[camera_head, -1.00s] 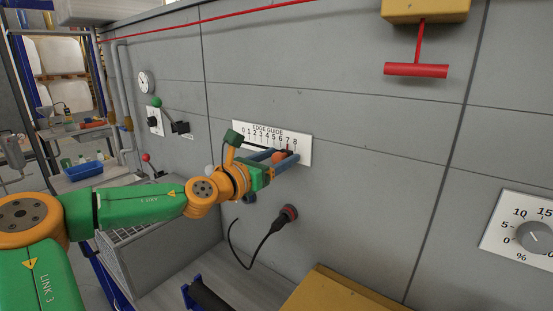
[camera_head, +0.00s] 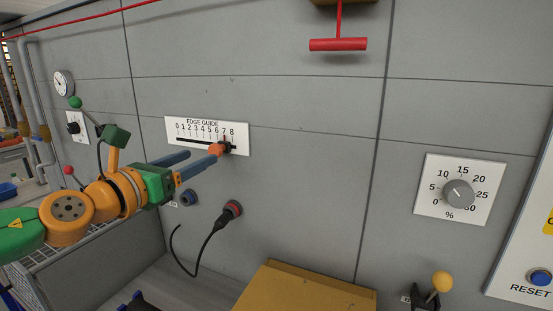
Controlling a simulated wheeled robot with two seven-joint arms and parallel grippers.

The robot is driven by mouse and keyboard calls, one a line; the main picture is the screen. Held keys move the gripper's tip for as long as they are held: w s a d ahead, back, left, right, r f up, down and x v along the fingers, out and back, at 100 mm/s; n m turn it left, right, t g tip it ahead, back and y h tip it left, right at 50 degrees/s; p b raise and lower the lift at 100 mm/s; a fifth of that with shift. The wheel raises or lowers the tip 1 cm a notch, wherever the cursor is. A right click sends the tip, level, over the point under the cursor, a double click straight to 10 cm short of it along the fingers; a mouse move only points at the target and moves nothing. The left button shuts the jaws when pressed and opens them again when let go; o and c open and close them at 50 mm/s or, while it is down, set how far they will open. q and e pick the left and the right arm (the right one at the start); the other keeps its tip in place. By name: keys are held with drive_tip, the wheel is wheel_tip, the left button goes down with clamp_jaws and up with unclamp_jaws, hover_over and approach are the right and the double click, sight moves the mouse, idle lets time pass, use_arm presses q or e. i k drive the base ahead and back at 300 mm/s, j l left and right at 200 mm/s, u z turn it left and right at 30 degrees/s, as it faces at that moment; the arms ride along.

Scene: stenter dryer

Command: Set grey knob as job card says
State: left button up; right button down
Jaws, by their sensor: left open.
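The grey knob (camera_head: 459,194) sits on a white percent dial plate (camera_head: 432,206) at the right of the grey wall. The scale runs from 0 round past 25, and its last number is partly hidden by the knob. The light mark on the knob points to the upper left, roughly toward 10. My left gripper (camera_head: 204,156) is open and empty, far left of the grey knob. Its blue fingertips are by the orange slider knob of the edge guide. I cannot tell whether they touch it. My right gripper is not in view. No job card is readable.
The edge guide scale (camera_head: 183,127) has its slider (camera_head: 216,149) near 7. A red T-handle (camera_head: 338,44) hangs above. A black plug with cable (camera_head: 232,209), a yellow box top (camera_head: 305,290), a yellow-knobbed lever (camera_head: 441,281) and a blue reset button (camera_head: 540,278) are below.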

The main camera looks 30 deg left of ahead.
sight(458, 194)
drive_tip(key=k+l, duration=0.1)
drive_tip(key=k, duration=0.65)
drive_tip(key=k+l, duration=0.15)
drive_tip(key=k, duration=0.6)
